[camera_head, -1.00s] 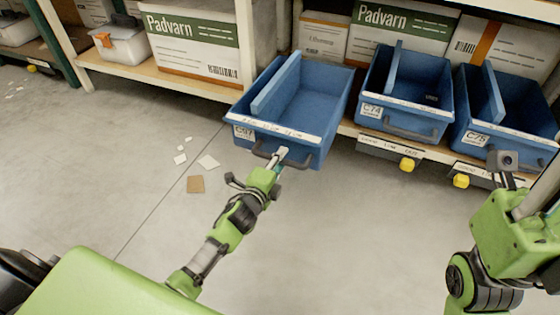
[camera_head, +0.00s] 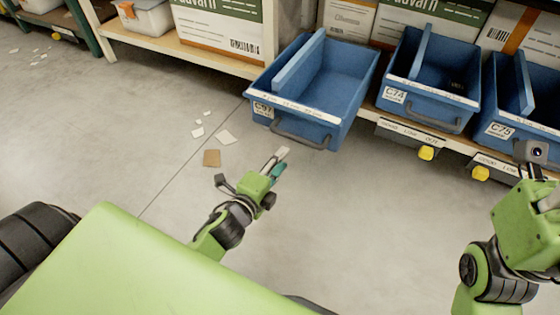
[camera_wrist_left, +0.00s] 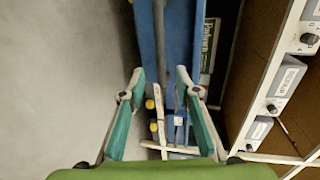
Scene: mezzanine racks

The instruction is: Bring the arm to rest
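My left gripper (camera_head: 279,163) is over open floor, on the near side of the pulled-out blue bin C97 (camera_head: 345,85). It is clear of the bin's dark handle (camera_head: 300,137). In the left wrist view the teal-padded fingers (camera_wrist_left: 160,75) are spread apart with nothing between them. Part of a blue bin (camera_wrist_left: 179,45) shows beyond them. My right arm (camera_head: 525,225) is at the right edge of the head view; its fingers do not show clearly enough to tell open from shut.
Blue bins C74 (camera_head: 432,85) and C75 (camera_head: 515,115) sit on the shelf to the right, with yellow knobs (camera_head: 426,153) below. Bin C97 juts out from the shelf. Scraps (camera_head: 211,158) lie on the floor to the left, which is otherwise mostly clear.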

